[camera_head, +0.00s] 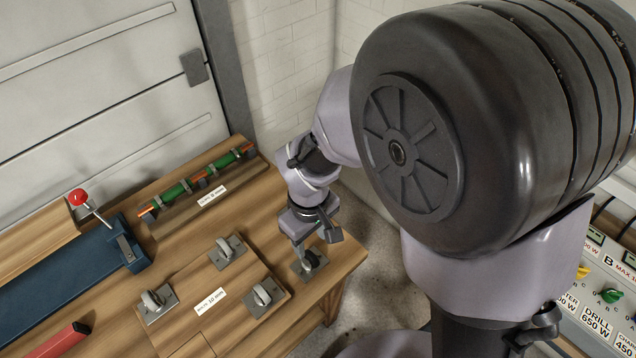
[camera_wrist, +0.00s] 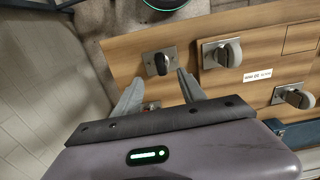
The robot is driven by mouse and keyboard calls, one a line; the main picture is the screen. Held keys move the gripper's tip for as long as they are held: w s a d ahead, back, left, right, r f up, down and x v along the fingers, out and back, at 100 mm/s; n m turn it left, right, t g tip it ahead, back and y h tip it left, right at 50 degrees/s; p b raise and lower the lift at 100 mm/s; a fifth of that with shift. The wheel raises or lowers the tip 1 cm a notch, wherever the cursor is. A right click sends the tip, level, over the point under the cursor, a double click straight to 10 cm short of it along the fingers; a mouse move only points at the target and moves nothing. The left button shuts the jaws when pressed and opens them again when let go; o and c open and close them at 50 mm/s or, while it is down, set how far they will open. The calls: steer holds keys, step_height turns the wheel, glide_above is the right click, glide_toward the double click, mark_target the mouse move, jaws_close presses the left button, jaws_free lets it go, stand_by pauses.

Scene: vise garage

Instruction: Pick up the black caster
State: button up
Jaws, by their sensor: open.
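The black caster (camera_head: 311,260) sits on its grey mounting plate near the right edge of the wooden bench. In the wrist view the black caster (camera_wrist: 162,63) lies just beyond the fingertips, roughly between them. My gripper (camera_head: 299,242) is above and beside it in the head view, pointing down, and partly overlaps its plate. In the wrist view my gripper (camera_wrist: 160,76) has its two grey fingers spread apart with nothing held between the tips. I cannot tell whether a finger touches the plate.
Grey-wheeled casters (camera_head: 228,250) stand on a wooden board left of the black one, with a white label (camera_head: 210,300). Floor lies beyond the bench's right edge.

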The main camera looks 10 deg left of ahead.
mark_target(310, 254)
step_height(310, 254, down, 3)
steer(key=shift+f+b, duration=0.2)
steer(key=shift+b, duration=0.25)
steer(key=f+b, duration=0.1)
steer(key=f, duration=0.1)
steer(key=f+b, duration=0.2)
steer(key=f, duration=0.1)
steer(key=shift+a+f, duration=0.25)
steer(key=shift+f, duration=0.05)
steer(key=shift+r, duration=0.2)
steer(key=shift+c, duration=0.5)
jaws_close()
